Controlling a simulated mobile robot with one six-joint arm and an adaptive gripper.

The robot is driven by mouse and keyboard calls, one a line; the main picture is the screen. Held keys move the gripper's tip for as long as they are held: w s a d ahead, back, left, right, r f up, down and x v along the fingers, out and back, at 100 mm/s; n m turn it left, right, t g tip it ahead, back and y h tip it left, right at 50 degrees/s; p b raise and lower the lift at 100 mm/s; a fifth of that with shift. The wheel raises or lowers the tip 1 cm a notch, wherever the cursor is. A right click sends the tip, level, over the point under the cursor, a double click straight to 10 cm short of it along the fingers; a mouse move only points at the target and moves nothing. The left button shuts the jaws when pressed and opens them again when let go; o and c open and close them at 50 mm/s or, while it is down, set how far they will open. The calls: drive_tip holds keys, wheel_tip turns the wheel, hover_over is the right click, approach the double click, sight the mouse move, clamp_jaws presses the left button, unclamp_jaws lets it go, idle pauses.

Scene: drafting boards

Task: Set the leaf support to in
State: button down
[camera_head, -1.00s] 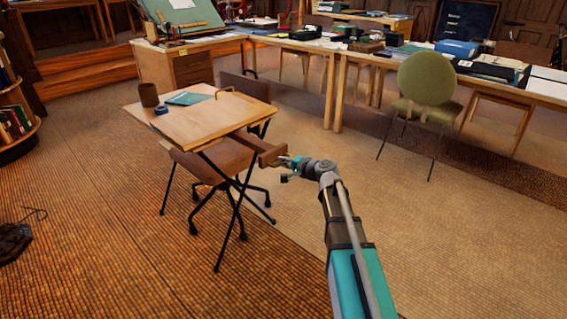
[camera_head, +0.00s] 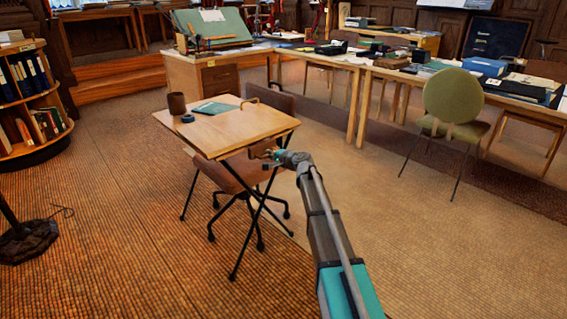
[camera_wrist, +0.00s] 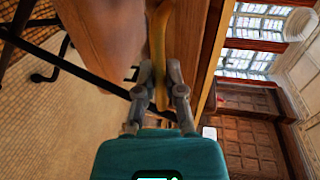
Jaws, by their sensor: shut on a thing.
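The small wooden table (camera_head: 229,134) stands on crossed black legs. The leaf support (camera_head: 257,150) is a wooden bar under the table's right edge, with only a short end showing beside my gripper (camera_head: 270,154). In the wrist view, my gripper (camera_wrist: 159,82) has its fingers on both sides of a narrow yellowish wooden piece (camera_wrist: 159,45), which looks like part of the support, and is shut on it. The rest of the support is hidden under the tabletop.
A green chair (camera_head: 452,100) stands right; the floor between is clear.

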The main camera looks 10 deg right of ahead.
drive_tip(key=shift+r+x, duration=0.15)
drive_tip(key=shift+x, duration=0.55)
drive_tip(key=shift+r+x, duration=0.15)
drive_tip(key=shift+x, duration=0.55)
drive_tip(key=shift+w+a, duration=0.1)
drive_tip(key=shift+w, duration=0.05)
drive_tip(key=c, duration=0.7)
unclamp_jaws()
